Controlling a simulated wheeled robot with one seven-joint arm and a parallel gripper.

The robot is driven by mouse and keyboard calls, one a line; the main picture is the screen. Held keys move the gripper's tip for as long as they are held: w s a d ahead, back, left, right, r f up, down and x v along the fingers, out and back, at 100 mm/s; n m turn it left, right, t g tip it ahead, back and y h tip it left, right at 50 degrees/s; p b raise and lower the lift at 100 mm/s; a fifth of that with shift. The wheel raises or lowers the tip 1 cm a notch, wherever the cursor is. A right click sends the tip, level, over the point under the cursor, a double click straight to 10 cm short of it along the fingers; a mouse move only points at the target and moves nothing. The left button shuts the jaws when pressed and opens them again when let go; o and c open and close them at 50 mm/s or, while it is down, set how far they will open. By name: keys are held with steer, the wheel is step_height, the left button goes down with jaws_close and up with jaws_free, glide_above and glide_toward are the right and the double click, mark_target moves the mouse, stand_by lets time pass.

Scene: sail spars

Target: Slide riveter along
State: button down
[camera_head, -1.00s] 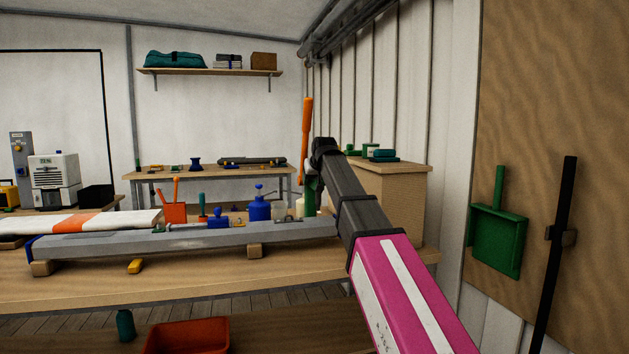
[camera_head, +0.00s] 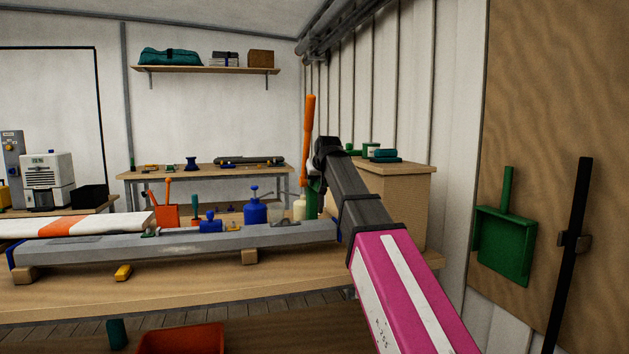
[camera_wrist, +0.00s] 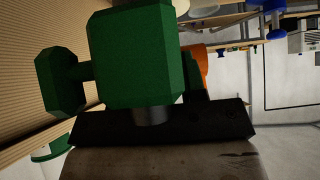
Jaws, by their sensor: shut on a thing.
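The riveter shows in the head view as a long upright orange handle (camera_head: 308,140) above a green body (camera_head: 312,198), partly hidden by my arm. My gripper (camera_head: 312,178) is shut on it, though the fingertips are hard to make out behind my dark wrist. In the wrist view a large green block (camera_wrist: 130,55) fills the middle, with a dark bar across below it and a bit of orange behind. A long grey spar (camera_head: 180,246) lies on wooden blocks on the bench (camera_head: 200,284). The riveter stands upright near the spar's right end; whether it touches the spar is hidden.
A blue pump bottle (camera_head: 255,209), an orange pot (camera_head: 166,215) and small blue and yellow items stand around the spar. A white and orange roll (camera_head: 75,225) lies at left. A wooden cabinet (camera_head: 400,205) and ribbed wall are close on the right. A red bin (camera_head: 182,340) is in front.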

steer(key=shift+d, duration=0.2)
steer(key=c, duration=0.7)
jaws_free()
steer(key=shift+d+r, duration=0.1)
steer(key=v, duration=1)
steer(key=shift+s+r, duration=0.2)
steer(key=shift+s, duration=0.05)
